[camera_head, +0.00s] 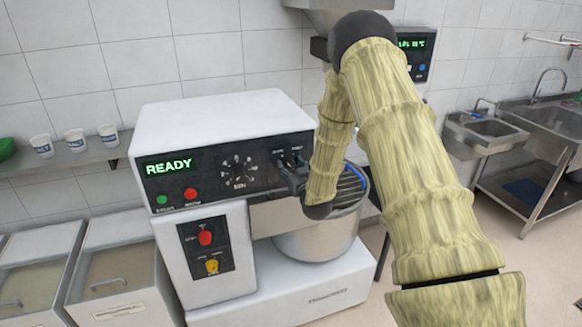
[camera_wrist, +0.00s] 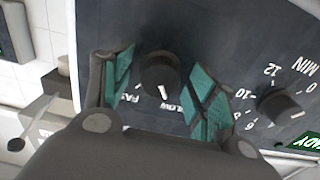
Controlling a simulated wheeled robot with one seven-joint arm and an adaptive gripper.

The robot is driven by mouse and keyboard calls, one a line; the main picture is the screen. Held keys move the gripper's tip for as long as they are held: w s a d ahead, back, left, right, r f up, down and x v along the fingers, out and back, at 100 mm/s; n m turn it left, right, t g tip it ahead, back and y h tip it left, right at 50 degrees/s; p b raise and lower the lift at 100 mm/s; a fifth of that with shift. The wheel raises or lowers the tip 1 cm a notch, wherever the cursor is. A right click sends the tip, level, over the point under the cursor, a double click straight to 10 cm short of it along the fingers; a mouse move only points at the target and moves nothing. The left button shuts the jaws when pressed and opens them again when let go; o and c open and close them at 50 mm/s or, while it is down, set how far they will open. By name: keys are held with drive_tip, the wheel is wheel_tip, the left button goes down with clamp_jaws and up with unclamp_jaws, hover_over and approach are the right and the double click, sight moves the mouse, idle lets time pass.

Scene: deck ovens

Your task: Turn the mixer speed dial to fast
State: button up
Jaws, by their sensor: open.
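The mixer (camera_head: 225,108) is white with a black control panel (camera_head: 215,178). Its speed dial (camera_wrist: 160,75) is a round black knob with a white pointer mark. In the wrist view the panel is turned over, with FAST lettered left of the knob and SLOW right. The pointer aims down in that view, slightly towards SLOW. My gripper (camera_wrist: 164,80) is open, its teal-padded fingers on either side of the knob, with visible gaps. In the head view my gripper (camera_head: 293,178) is at the panel's right end and covers the speed dial.
A timer dial (camera_wrist: 280,103) with numbers is beside the speed dial. Green and red buttons (camera_head: 190,194) are at the panel's left, below a READY display (camera_head: 168,166). The steel bowl (camera_head: 318,240) is below my arm. Cups (camera_head: 75,140) stand on a left shelf.

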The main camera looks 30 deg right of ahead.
drive_tip(key=shift+c, duration=0.4)
drive_tip(key=c, duration=1)
drive_tip(key=shift+b, duration=0.4)
drive_tip(key=m+b, duration=0.2)
drive_tip(key=b, duration=0.1)
drive_tip(key=shift+f+m, duration=0.2)
drive_tip(key=shift+m, duration=0.2)
drive_tip(key=m+b, duration=0.3)
drive_tip(key=shift+m, duration=0.3)
drive_tip(key=m+b, duration=0.4)
drive_tip(key=shift+r+m+b, duration=0.15)
drive_tip(key=shift+m+b, duration=1.35)
drive_tip(key=shift+m, duration=0.2)
